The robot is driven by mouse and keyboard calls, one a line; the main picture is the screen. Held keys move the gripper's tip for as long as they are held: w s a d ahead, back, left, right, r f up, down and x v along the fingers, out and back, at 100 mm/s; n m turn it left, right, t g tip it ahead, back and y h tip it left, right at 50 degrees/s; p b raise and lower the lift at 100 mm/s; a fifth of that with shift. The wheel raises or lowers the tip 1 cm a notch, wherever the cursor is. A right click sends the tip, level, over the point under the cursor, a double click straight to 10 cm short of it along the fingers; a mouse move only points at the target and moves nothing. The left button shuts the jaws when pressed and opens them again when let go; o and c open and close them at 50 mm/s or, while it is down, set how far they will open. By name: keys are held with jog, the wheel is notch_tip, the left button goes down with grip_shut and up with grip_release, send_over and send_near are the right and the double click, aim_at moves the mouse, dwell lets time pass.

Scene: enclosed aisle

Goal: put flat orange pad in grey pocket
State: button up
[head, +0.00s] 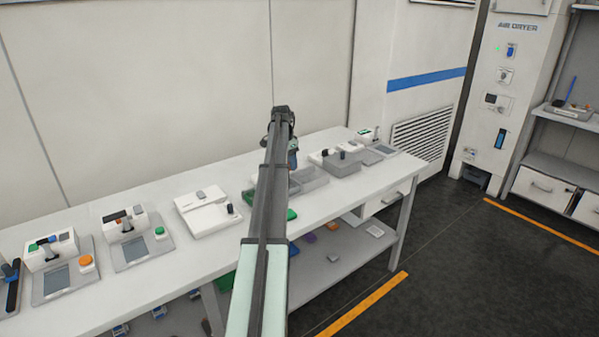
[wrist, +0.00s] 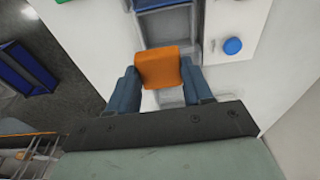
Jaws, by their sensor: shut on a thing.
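My gripper (wrist: 160,75) is shut on the flat orange pad (wrist: 158,67), with one blue-grey finger at each side of it. The pad is held over the white worktop. Just beyond it in the wrist view is a grey holder (wrist: 186,32) with a blue part in it; the pad covers its near end. I cannot tell for sure whether this is the grey pocket, or how high the pad is above it. In the head view my arm hides the pad and most of my gripper; grey trays (head: 311,180) show just right of the arm.
A white block with a blue knob (wrist: 232,46) stands right of the holder in the wrist view. The white bench (head: 130,262) carries several devices, including a white box (head: 203,212) left of my arm. A blue bin (wrist: 27,68) lies beyond the bench edge.

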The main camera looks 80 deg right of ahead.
jog(key=shift+w+d, duration=0.5)
jog(key=shift+w, duration=0.1)
jog(key=shift+f, duration=3.9)
jog(key=o, duration=1.1)
jog(key=shift+r, duration=0.1)
jog(key=r, duration=0.4)
jog(key=w+a+r, duration=0.1)
jog(key=r, duration=0.8)
jog(key=shift+w+a+r, duration=0.2)
jog(key=shift+a+r, duration=0.05)
jog(key=shift+w, duration=0.1)
